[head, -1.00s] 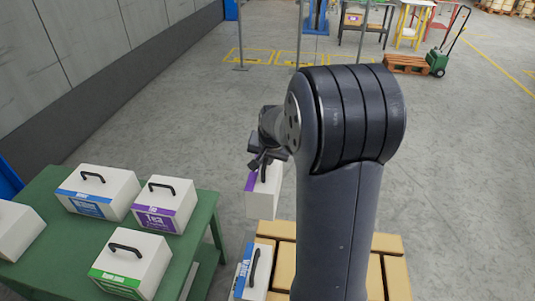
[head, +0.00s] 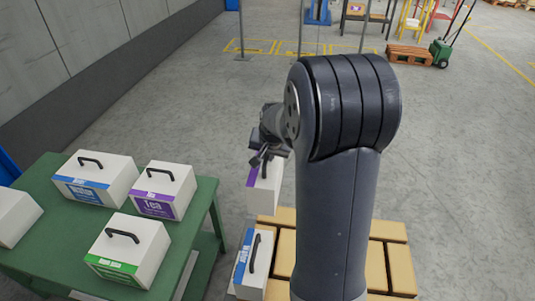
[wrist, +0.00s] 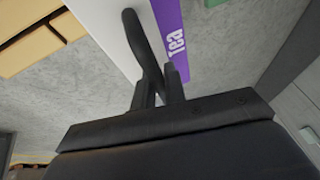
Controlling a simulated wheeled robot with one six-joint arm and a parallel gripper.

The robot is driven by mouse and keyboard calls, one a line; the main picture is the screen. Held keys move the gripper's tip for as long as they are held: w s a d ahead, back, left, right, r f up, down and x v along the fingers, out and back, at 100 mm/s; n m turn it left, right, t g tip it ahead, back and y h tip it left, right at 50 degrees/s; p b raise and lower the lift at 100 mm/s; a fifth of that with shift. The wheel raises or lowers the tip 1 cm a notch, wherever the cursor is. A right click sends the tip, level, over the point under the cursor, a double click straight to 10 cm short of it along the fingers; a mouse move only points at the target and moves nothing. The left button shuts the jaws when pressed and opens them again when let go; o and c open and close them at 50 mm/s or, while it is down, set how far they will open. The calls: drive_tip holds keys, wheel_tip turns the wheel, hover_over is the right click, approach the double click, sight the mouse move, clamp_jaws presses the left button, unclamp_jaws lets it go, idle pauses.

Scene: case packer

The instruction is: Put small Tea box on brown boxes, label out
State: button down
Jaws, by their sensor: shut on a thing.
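My gripper (head: 264,157) is shut on the black handle of a small white Tea box (head: 264,195) with a purple label band. The box hangs upright in the air beyond the far left edge of the brown boxes (head: 395,270). In the wrist view my gripper (wrist: 158,92) grips the handle, and the purple side of the Tea box (wrist: 108,22) reads "Tea". In the head view the purple band faces left. A white box with a blue label (head: 254,262) stands at the left end of the brown boxes. My arm hides part of the brown boxes.
A green table (head: 40,165) at left holds several white handled boxes, including a larger purple Tea box (head: 163,190), a blue-labelled one (head: 95,178) and a green-labelled one (head: 128,250). A pallet (head: 410,55) and green hand truck (head: 441,50) stand far back. The floor between is clear.

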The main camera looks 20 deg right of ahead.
sight(272, 186)
drive_tip(key=shift+f+b, duration=7.05)
drive_tip(key=shift+f, duration=1.95)
drive_tip(key=shift+f+b, duration=0.4)
drive_tip(key=shift+f, duration=0.05)
drive_tip(key=c, duration=1.4)
unclamp_jaws()
drive_tip(key=shift+o, duration=0.2)
drive_tip(key=shift+r, duration=0.1)
drive_tip(key=p+v, duration=0.1)
drive_tip(key=v, duration=0.9)
drive_tip(key=shift+s+r, duration=0.2)
drive_tip(key=shift+r, duration=0.15)
